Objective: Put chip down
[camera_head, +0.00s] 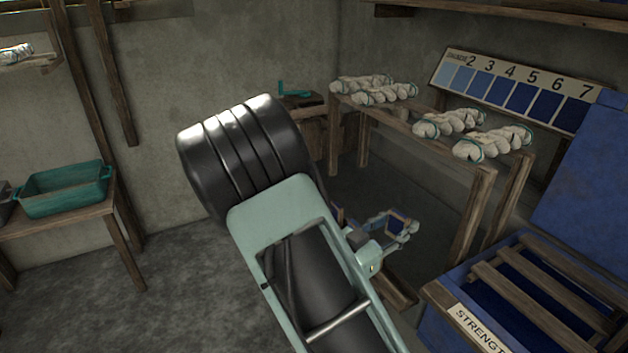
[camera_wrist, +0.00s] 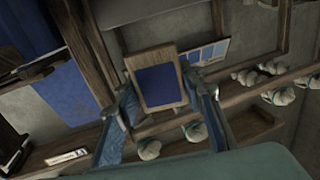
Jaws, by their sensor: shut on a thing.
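The chip (camera_wrist: 160,86) is a small dark blue panel in a brown wooden frame. My gripper (camera_wrist: 162,100) is shut on it, with one blue-grey finger at each side in the wrist view. The chip looks tilted there. In the head view my gripper (camera_head: 393,228) is small, beyond my forearm, and holds the chip (camera_head: 397,226) in the air in front of the rack legs. My arm hides part of the space around it.
A numbered board of blue shades (camera_head: 512,90) leans behind a wooden rack (camera_head: 430,131) bearing several white yarn skeins (camera_head: 450,123). A blue vat (camera_head: 445,318) with wooden slats and a "STRENGTH" label stands at lower right. A teal tub (camera_head: 65,191) sits on a left table.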

